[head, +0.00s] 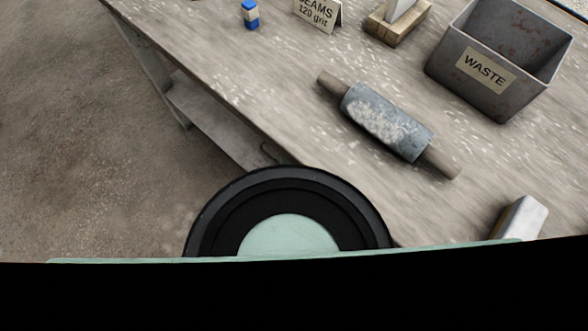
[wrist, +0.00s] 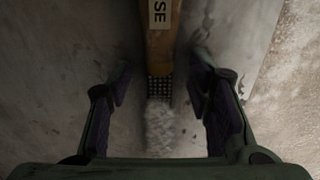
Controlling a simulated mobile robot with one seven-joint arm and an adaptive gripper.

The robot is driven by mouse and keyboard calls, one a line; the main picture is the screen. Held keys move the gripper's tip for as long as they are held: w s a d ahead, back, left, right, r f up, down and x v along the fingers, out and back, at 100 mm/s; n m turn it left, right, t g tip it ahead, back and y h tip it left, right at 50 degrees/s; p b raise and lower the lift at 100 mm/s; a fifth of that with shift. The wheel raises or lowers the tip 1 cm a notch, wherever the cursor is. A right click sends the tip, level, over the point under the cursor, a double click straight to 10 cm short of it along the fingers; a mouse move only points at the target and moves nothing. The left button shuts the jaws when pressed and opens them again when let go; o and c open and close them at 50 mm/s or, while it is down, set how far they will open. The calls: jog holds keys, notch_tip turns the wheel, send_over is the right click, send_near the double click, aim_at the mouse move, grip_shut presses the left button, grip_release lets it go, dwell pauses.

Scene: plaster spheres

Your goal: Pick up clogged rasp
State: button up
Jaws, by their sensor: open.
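In the wrist view a rasp (wrist: 160,88) lies between the fingers of my gripper (wrist: 161,78). It has a brown wooden handle with a pale label ending in "SE", a dark cross-hatched part, and a whitish, caked part nearer the gripper's base. My gripper is open, one finger on each side, with gaps to the rasp. The near end of the rasp is dim and blurred. I cannot pick out this rasp or my gripper in the head view.
In the head view a worn bench (head: 240,75) holds a grey roller with wooden handles (head: 385,122), a rusty "WASTE" bin (head: 488,60), a folded sign (head: 318,14), a wooden block (head: 397,22), a blue-and-white item (head: 250,14) and a pale block (head: 520,218). Open floor lies left.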

jog(key=shift+c, duration=0.5)
grip_shut()
